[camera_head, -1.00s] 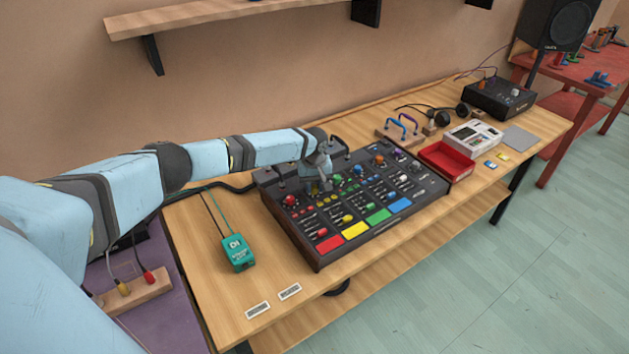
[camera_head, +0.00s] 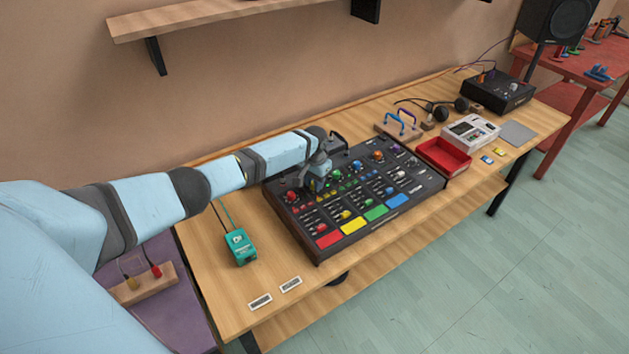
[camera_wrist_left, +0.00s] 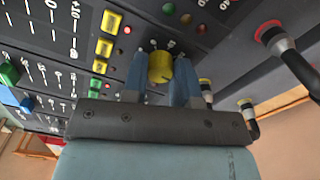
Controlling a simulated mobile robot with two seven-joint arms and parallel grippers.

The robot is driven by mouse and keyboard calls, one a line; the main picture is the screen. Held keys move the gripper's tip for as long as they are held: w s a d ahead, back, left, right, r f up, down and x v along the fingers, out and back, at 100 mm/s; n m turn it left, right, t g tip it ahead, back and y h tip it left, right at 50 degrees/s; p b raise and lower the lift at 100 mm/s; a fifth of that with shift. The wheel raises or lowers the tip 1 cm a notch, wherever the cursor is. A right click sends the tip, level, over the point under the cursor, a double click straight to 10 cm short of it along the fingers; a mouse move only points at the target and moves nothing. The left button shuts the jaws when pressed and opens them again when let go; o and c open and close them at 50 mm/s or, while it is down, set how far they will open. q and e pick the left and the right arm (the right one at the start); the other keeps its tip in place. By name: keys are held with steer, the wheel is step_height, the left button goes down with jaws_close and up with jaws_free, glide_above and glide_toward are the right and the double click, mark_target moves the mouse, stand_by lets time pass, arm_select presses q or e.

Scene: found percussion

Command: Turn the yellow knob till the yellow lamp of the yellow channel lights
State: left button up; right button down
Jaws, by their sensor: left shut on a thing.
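The black mixing console (camera_head: 410,207) lies on the wooden table, with red, yellow, green and blue pads along its front edge. My left gripper (camera_head: 319,184) is over its upper left part and hides the spot beneath. In the left wrist view, the yellow knob (camera_wrist_left: 160,67) stands between the two fingers of my left gripper (camera_wrist_left: 161,78), which is shut on it. Small round lamps sit near the knob, one of them olive-yellow (camera_wrist_left: 185,19); I cannot tell whether it is lit. The yellow pad (camera_head: 354,225) shows in the head view. My right gripper is not in view.
A teal pedal box (camera_head: 240,248) stands left of the console. A red tray (camera_head: 444,158) and a white device (camera_head: 470,132) stand to its right. In the wrist view, a black jack with a red ring (camera_wrist_left: 270,33) rises beside my gripper. The table front is mostly clear.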

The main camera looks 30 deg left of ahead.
arm_select(q)
steer(key=shift+m, duration=0.6)
steer(key=o, duration=0.9)
steer(key=shift+r, duration=0.1)
step_height(320, 180, up, 14)
steer(key=shift+f, duration=0.15)
steer(key=shift+f, duration=0.1)
